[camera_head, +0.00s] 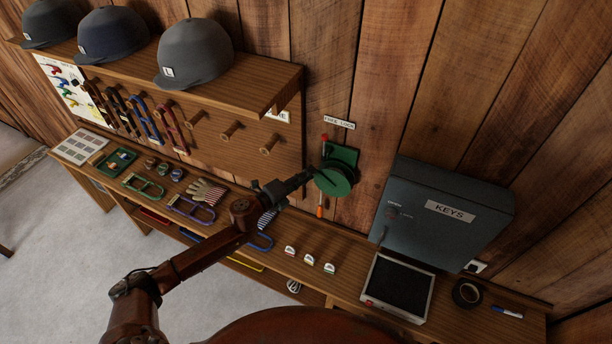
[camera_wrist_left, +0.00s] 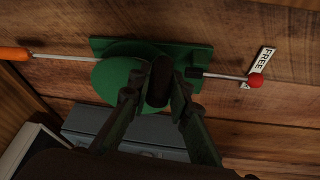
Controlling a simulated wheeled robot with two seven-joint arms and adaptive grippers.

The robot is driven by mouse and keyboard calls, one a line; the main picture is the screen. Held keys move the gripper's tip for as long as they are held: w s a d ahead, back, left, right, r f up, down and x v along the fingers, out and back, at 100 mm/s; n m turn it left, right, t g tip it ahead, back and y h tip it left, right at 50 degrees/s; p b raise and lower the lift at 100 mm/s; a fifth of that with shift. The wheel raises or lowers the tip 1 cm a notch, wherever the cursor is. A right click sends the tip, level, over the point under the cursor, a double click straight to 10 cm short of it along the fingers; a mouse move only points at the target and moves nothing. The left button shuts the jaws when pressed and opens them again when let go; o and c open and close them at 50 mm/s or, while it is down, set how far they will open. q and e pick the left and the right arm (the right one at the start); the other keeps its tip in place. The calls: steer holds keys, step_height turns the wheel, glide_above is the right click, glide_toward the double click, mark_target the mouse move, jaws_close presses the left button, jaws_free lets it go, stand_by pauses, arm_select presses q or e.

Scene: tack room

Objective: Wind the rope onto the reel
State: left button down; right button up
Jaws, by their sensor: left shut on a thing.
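The green reel (camera_head: 334,181) is mounted on the plank wall under a small label. Its round drum (camera_wrist_left: 112,82) and square back plate (camera_wrist_left: 190,53) fill the middle of the left wrist view. A pale length of rope (camera_wrist_left: 65,58) runs from the reel to an orange end piece (camera_head: 320,211). My left gripper (camera_head: 312,173) is at the reel's face, shut on a dark upright handle (camera_wrist_left: 159,84). The fingers partly hide the drum. My right gripper is out of view.
A grey key cabinet (camera_head: 445,211) stands right of the reel. A shelf with helmets (camera_head: 194,54) and a peg board are to the left. The bench (camera_head: 345,262) below holds small tags, a dark-topped tray (camera_head: 398,287) and tape (camera_head: 467,293).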

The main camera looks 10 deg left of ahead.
arm_select(q)
steer(key=shift+d, duration=0.1)
steer(key=c, duration=1.8)
jaws_free()
steer(key=shift+o, duration=0.2)
steer(key=shift+s+a, duration=0.2)
steer(key=v, duration=1.1)
steer(key=shift+s, duration=0.25)
steer(key=shift+a+r, duration=0.1)
steer(key=shift+a, duration=0.05)
